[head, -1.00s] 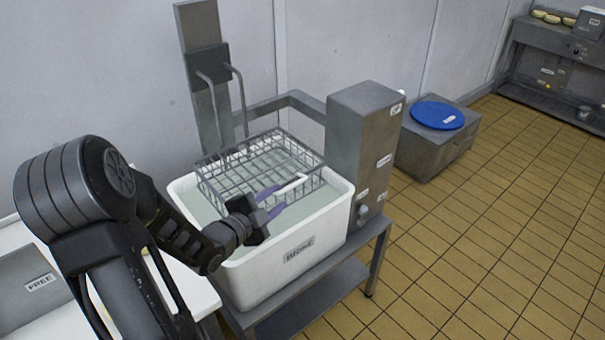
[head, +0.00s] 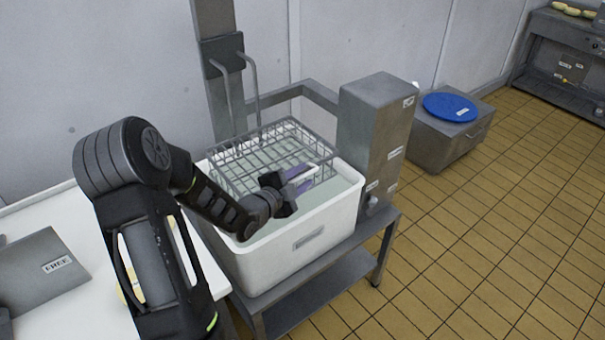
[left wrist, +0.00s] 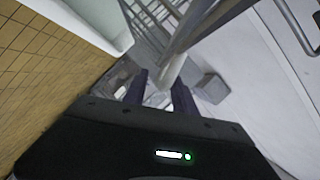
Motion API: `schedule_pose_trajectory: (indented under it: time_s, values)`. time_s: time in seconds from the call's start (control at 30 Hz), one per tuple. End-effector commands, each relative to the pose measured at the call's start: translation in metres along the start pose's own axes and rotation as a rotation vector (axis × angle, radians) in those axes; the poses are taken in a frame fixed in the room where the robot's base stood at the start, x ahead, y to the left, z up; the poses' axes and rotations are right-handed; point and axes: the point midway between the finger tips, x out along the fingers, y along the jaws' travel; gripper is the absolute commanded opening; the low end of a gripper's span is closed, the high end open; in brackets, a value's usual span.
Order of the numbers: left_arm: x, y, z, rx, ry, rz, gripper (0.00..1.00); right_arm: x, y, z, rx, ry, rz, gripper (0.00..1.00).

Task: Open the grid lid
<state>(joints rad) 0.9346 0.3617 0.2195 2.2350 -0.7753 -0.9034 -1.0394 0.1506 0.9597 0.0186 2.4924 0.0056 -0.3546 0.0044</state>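A grey wire grid (head: 262,158), basket-like, sits over the water in a white tub (head: 300,243). Its top looks level and closed. A pale bar (head: 302,170) lies at the grid's front right side. My left gripper (head: 308,178) reaches over the tub at that side, its purple fingers around the bar. In the left wrist view, the fingers (left wrist: 160,92) stand apart with a pale rod (left wrist: 173,68) between them and a gap visible beside it. Firm contact is not visible. My right gripper is not in view.
A grey post (head: 222,90) with bent pipes rises behind the grid. A tall metal box (head: 372,140) stands right of the tub. A low metal unit with a blue disc (head: 450,107) stands further right. A white counter (head: 70,280) is at left. The tiled floor is open at right.

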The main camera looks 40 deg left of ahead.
Motion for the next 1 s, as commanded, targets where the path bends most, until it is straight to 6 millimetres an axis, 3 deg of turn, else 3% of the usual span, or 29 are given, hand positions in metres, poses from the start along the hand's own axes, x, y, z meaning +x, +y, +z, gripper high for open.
schedule_pose_trajectory:
  time_s: [0.37,0.73,1.0]
  values:
    - [0.0072,0.0002,0.0005,-0.001,-0.001,0.0,0.32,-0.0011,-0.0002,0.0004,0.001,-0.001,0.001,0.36]
    - [0.0069,0.0002,0.0005,-0.001,-0.001,0.0,0.01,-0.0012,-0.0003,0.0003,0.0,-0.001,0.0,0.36]
    - [0.0069,0.0003,0.0005,-0.001,-0.001,0.0,0.0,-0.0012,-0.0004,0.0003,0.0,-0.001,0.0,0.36]
